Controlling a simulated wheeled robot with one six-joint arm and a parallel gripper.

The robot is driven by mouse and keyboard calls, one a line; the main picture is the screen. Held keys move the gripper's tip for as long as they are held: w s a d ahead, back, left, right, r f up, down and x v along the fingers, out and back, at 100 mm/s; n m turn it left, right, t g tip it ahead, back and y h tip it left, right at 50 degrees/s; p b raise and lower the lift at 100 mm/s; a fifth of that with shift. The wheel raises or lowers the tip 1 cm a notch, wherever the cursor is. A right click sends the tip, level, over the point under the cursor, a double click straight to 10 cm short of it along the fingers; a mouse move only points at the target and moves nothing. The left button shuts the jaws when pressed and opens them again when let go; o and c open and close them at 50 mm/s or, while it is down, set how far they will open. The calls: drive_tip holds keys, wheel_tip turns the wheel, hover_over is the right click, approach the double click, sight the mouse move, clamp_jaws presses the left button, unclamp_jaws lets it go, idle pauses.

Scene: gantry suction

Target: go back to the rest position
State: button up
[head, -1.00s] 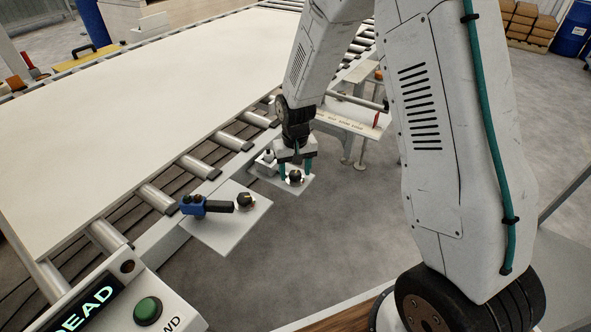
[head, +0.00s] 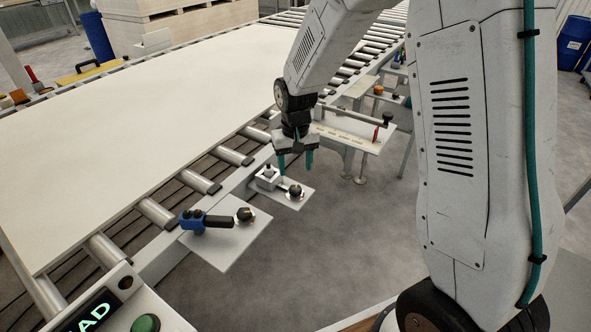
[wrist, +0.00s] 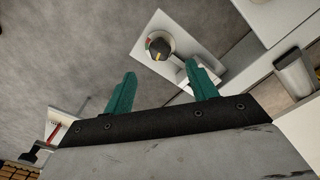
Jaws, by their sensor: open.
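My gripper (head: 295,168) hangs open and empty from the arm. Its two teal fingers point down, just above a small black knob (head: 295,191) on a small light plate (head: 289,203) at the side of the roller conveyor. In the wrist view, the open fingers of my gripper (wrist: 160,72) stand apart. The knob (wrist: 158,47) shows there beyond the fingertips, with a yellow mark and a coloured scale beside it. A gap shows between the fingers and the knob.
A nearer plate (head: 226,249) carries a blue-and-black lever handle (head: 207,220) and another dark knob (head: 244,214). A large white board (head: 150,110) lies on the conveyor rollers. A shelf (head: 345,135) with a bar and red handle stands behind my gripper. Open floor lies below.

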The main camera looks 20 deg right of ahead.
idle(0.3)
drive_tip(key=s+d+r, duration=0.1)
drive_tip(key=s+r, duration=0.6)
drive_tip(key=s, duration=0.3)
drive_tip(key=s+d+r+t, duration=0.1)
drive_tip(key=s+r, duration=0.6)
drive_tip(key=s, duration=0.3)
drive_tip(key=s+d+r, duration=0.1)
drive_tip(key=s+r, duration=0.6)
drive_tip(key=s, duration=0.3)
drive_tip(key=shift+s+d+n, duration=0.25)
drive_tip(key=shift+s+n, duration=0.1)
drive_tip(key=shift+n, duration=0.05)
